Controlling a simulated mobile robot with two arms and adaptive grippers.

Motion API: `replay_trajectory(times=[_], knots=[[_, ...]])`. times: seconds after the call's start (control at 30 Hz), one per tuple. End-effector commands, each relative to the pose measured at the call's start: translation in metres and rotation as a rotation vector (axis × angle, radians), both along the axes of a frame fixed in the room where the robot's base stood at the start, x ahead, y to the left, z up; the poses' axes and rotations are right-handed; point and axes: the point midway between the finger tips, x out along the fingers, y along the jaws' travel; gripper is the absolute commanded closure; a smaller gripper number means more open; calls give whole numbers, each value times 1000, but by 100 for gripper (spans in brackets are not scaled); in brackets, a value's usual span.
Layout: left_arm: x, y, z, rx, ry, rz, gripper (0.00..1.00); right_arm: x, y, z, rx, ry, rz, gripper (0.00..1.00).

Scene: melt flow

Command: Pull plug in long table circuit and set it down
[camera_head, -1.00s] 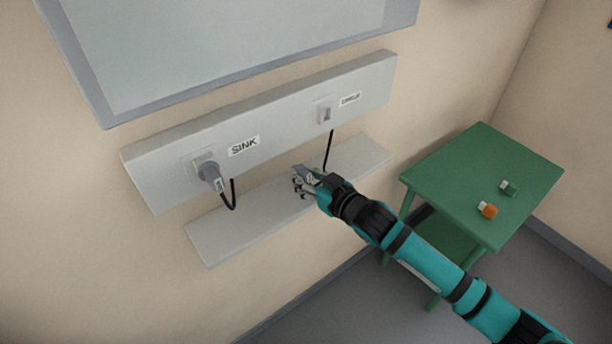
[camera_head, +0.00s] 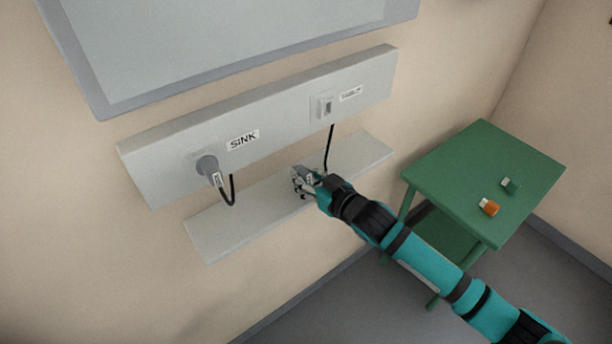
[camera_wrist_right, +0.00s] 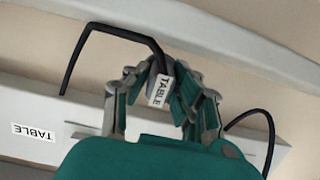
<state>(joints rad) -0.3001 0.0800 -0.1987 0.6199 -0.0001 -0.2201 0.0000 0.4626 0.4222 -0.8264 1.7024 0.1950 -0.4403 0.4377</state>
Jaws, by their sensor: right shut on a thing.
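The right gripper (camera_head: 303,182) is shut on the table plug, just over the lower shelf (camera_head: 240,224). In the right wrist view the plug's tag (camera_wrist_right: 160,90), reading TABLE, shows between the fingers, with a black cord beside it. The plug body is mostly hidden by the fingers, and I cannot tell whether it touches the shelf. The table socket (camera_head: 325,106) on the upper wall rail has no plug in it. Its label (camera_head: 351,93) is at its right. My left gripper is not in view.
The sink plug (camera_head: 207,165) sits in its socket beside the SINK label (camera_head: 243,139), its cord looping down. The shelf is bare left and right of my gripper. A green table (camera_head: 465,175) at the right holds an orange-and-white block (camera_head: 488,207) and a green-and-white block (camera_head: 510,186).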

Motion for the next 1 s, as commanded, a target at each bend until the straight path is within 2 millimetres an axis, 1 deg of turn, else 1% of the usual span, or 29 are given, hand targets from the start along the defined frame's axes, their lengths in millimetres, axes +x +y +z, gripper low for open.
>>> replay_trajectory(times=[0.57, 0.6, 0.77, 0.8, 1.0], knots=[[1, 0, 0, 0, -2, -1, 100, 0, 0, -3, 1, -1, 0, 100], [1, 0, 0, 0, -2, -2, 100, 0, 0, -3, 1, -1, 0, 73], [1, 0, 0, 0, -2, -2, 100, 0, 0, -3, 1, -1, 0, 52], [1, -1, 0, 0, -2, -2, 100, 0, 0, -3, 1, -1, 0, 50], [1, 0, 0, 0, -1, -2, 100, 0, 0, -4, 0, 0, 0, 50]])
